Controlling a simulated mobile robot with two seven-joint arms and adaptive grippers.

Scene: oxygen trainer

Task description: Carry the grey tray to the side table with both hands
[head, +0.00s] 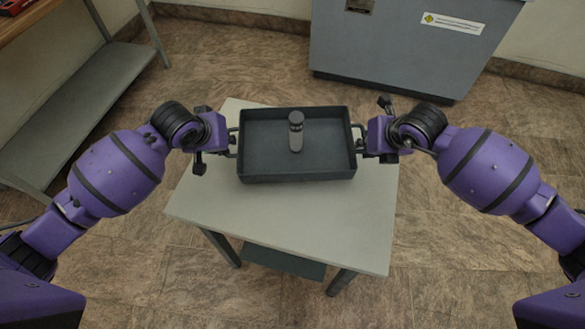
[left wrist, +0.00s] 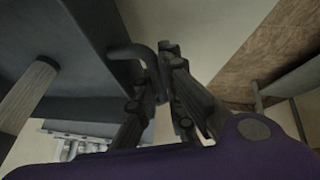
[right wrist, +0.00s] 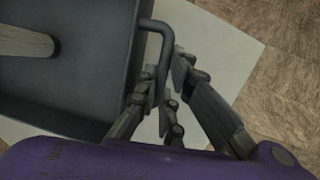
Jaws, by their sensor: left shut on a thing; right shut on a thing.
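The grey tray (head: 297,178) is a dark rectangular box with a handle at each short end, over the far part of a small light-topped table (head: 300,225). My left gripper (head: 230,142) is shut on the tray's left handle, which shows between the fingers in the left wrist view (left wrist: 149,68). My right gripper (head: 361,140) is shut on the right handle, also seen in the right wrist view (right wrist: 162,45). Whether the tray touches the tabletop I cannot tell.
A grey cabinet (head: 400,50) with a yellow-marked label stands behind the table. A shelf unit with a grey lower shelf (head: 75,105) and wooden top is at the left. The near part of the tabletop is bare. Tiled floor (head: 460,240) is open on the right.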

